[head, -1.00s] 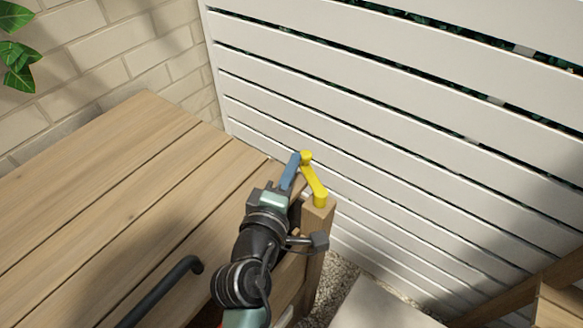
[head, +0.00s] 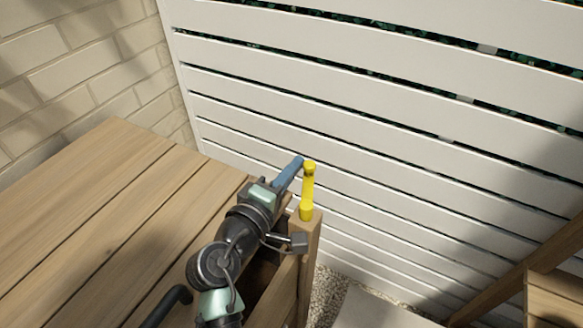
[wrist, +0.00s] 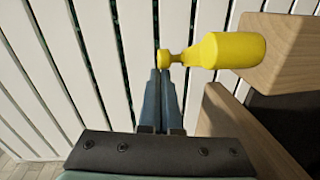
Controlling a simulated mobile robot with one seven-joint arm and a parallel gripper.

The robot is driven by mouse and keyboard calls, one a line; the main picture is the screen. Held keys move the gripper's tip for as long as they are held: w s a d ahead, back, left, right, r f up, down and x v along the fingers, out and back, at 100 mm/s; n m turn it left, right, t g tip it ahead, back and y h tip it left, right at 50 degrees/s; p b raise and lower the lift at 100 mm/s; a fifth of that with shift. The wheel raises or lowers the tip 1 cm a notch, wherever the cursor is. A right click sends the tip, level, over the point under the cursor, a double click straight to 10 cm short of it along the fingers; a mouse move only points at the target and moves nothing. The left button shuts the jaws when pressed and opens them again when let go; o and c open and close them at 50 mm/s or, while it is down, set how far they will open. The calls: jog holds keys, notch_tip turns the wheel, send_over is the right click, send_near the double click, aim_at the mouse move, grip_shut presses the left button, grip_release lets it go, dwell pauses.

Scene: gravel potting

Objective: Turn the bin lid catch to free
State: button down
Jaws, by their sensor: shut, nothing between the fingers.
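The yellow catch (head: 307,190) is mounted on top of a wooden post (head: 306,235) at the bin's corner. Its arm reaches away from the post toward the white fence, with a knob at the far end. In the wrist view the catch (wrist: 228,50) lies crosswise, its narrow knob end to the left. My gripper (head: 299,160) has its blue fingers shut and empty. The fingertips are at the left side of the catch's knob end. In the wrist view the gripper (wrist: 163,72) tips are just beside or touching that end; I cannot tell which.
The slatted wooden bin lid (head: 95,210) fills the left, with a dark bar handle (head: 167,305) near the front. A white slatted fence (head: 400,150) stands close behind the catch. A brick wall (head: 75,65) is at the back left. Gravel (head: 326,285) lies below the post.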

jog(key=shift+w+d, duration=0.2)
jog(key=shift+d, duration=0.35)
jog(key=shift+d+p, duration=0.15)
jog(key=shift+p, duration=0.15)
dwell(1.2)
